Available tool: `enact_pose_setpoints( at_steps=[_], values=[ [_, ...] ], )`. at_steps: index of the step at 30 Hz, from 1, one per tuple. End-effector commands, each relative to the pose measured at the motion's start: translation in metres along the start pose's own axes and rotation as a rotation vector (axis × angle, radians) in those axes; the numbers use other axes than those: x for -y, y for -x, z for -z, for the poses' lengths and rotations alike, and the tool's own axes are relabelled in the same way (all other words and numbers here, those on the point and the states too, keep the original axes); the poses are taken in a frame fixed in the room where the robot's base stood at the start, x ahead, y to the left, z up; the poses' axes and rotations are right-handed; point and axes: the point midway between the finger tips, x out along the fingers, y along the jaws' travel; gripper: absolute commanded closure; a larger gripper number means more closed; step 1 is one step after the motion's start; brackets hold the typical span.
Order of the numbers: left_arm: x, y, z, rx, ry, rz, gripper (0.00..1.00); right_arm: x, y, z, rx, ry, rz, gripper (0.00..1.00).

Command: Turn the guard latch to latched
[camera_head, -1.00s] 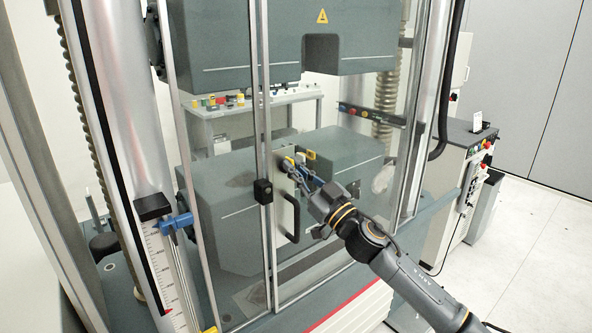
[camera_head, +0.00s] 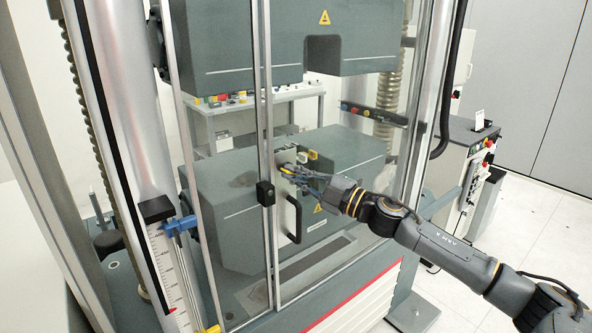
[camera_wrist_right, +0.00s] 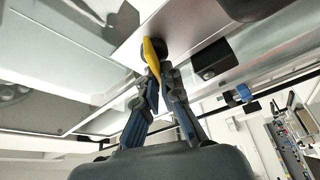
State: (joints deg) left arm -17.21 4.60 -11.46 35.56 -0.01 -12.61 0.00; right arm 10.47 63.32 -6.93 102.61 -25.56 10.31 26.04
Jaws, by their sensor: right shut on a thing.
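The guard latch shows in the right wrist view as a yellow lever (camera_wrist_right: 153,58) on a dark round hub, mounted on a light metal plate. My right gripper (camera_wrist_right: 157,72) is shut on this lever, with its blue-and-grey fingers to either side. In the head view the right gripper (camera_head: 287,172) reaches the latch plate (camera_head: 285,157) on the guard door's frame, from the right. The fingers hide most of the lever there, so its exact angle is hard to tell. My left gripper is not in view.
A black door handle (camera_head: 293,218) sits just below the latch. A black block (camera_head: 265,193) is on the upright frame to its left. Clear guard panels enclose grey machine blocks (camera_head: 345,160). A control cabinet (camera_head: 470,165) stands at the right, with open floor beyond.

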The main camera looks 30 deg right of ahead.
Motion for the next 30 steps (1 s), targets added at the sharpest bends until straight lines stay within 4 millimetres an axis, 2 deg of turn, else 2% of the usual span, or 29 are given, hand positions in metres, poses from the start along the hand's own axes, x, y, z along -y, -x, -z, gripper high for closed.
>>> enact_pose_setpoints(
  at_steps=[6,15,30],
  values=[
    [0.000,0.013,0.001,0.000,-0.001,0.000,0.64,-0.001,0.000,0.001,0.000,0.176,0.075,1.00],
    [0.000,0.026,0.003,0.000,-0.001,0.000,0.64,0.002,0.000,0.000,0.000,0.344,0.144,1.00],
    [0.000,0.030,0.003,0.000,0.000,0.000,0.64,0.005,0.000,-0.001,0.000,0.425,0.177,1.00]
  ],
)
